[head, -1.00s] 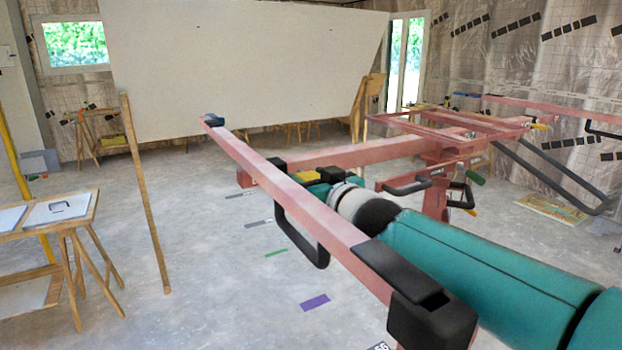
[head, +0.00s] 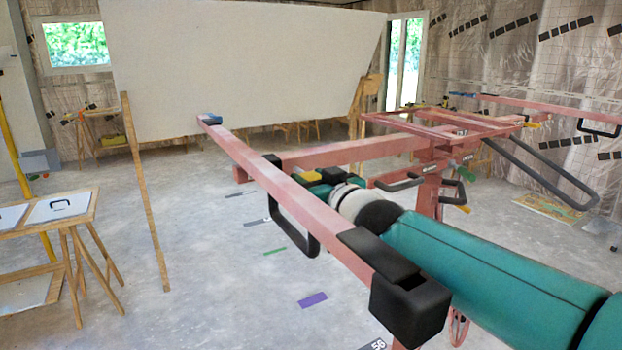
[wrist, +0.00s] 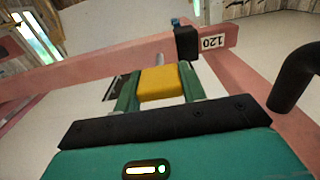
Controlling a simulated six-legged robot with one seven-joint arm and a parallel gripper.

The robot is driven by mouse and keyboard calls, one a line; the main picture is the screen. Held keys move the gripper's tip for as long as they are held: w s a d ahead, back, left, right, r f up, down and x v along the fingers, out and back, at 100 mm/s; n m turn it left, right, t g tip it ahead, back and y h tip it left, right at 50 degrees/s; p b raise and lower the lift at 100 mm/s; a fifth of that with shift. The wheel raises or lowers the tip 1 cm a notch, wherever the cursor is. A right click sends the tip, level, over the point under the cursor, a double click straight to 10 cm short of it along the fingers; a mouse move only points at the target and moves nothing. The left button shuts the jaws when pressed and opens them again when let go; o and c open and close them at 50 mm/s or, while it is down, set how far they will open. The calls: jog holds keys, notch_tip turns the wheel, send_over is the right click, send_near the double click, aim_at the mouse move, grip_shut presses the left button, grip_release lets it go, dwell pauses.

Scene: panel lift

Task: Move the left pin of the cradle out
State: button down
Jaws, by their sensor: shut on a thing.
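The cradle is a pink steel frame. In the wrist view, the green fingers of my gripper (wrist: 157,86) are shut on the yellow grip of a pin (wrist: 158,83), one finger on each side. A short grey metal piece shows just beyond the yellow grip, close to the pink beam (wrist: 90,68). Whether the pin still sits in its hole cannot be told. In the head view, my gripper is partly hidden behind the near beam.
A large white panel (head: 240,70) stands behind the cradle. A wooden post (head: 146,190) and a trestle table (head: 62,207) are at left. A black block (wrist: 187,43) beside a "120" label is on the beam. Open floor (head: 220,270) lies at front left.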

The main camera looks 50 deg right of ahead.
jog(key=shift+s, duration=0.15)
jog(key=c, duration=0.8)
grip_release()
jog(key=shift+v, duration=6.85)
jog(key=shift+a, duration=0.1)
